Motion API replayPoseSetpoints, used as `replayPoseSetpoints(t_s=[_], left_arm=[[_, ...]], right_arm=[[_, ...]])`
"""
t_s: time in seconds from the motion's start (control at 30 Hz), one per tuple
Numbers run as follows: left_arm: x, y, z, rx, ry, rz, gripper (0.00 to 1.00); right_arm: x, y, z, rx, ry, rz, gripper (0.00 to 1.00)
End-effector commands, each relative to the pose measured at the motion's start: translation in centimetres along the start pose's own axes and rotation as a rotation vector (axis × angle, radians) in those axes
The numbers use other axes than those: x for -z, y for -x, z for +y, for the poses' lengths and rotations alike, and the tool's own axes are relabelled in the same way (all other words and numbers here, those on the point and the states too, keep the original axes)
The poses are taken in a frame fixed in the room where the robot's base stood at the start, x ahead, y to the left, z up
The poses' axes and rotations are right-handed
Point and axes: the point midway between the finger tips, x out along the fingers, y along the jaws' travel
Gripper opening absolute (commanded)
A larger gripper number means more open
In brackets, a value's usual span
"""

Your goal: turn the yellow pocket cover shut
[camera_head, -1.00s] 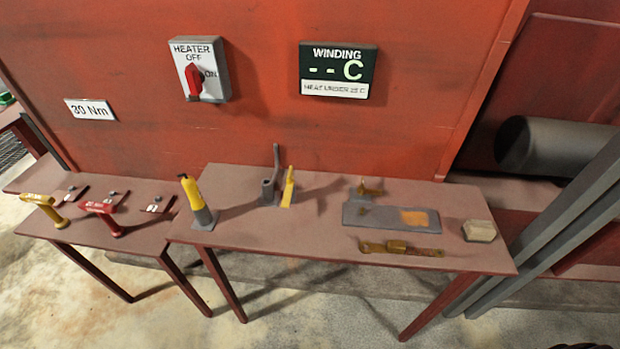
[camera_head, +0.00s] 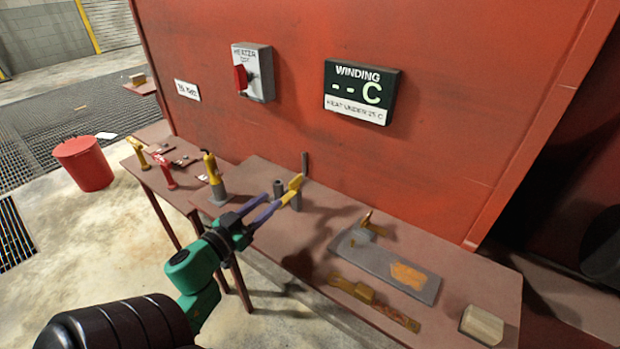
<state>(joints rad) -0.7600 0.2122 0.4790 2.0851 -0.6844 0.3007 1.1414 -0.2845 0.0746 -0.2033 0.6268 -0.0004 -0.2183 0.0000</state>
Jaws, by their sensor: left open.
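The yellow pocket cover (camera_head: 292,190) stands as a narrow raised flap beside the grey pocket posts (camera_head: 278,189) near the back of the bench. A dark upright bar (camera_head: 305,164) rises behind it. My left gripper (camera_head: 268,204) reaches in from the lower left with its two bluish fingers open. One fingertip overlaps the cover's lower part in the picture; I cannot tell whether they touch. The gripper partly hides the pocket's base. My right gripper is not in view.
A yellow-topped tool (camera_head: 212,170) stands left of the pocket. A grey plate (camera_head: 385,262), a brass strap (camera_head: 372,302) and a tan block (camera_head: 482,325) lie on the right. The red wall with the winding display (camera_head: 362,91) rises behind the bench.

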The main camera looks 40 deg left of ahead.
Motion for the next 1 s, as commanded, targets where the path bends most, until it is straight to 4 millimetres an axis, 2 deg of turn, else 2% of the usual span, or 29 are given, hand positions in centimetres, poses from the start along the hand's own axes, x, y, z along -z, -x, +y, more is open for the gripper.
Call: replayPoseSetpoints(t_s=[0.23, 0.4, 0.53, 0.77, 0.8, 0.9, 1.0], left_arm=[[0.3, -6.9, 0.0, -0.001, -0.003, 0.005, 0.41], [0.1, -10.5, 0.0, 0.0, 0.0, 0.002, 0.41], [0.0, -11.7, 0.0, 0.001, -0.001, 0.0, 0.41], [-0.1, -11.9, 0.0, 0.001, 0.0, -0.001, 0.41], [-0.1, -11.9, 0.0, 0.001, 0.0, -0.001, 0.34], [-0.1, -11.9, 0.0, 0.001, 0.0, -0.001, 0.0], [-0.1, -11.9, 0.0, 0.001, 0.0, -0.001, 0.0]], right_arm=[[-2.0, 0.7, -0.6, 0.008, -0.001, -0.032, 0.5], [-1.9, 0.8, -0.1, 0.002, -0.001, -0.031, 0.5], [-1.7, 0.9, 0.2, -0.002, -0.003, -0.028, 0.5], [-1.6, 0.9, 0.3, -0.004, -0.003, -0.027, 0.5], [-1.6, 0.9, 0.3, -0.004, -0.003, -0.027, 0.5], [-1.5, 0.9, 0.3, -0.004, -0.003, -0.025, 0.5], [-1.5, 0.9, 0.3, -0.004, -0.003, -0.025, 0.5]])
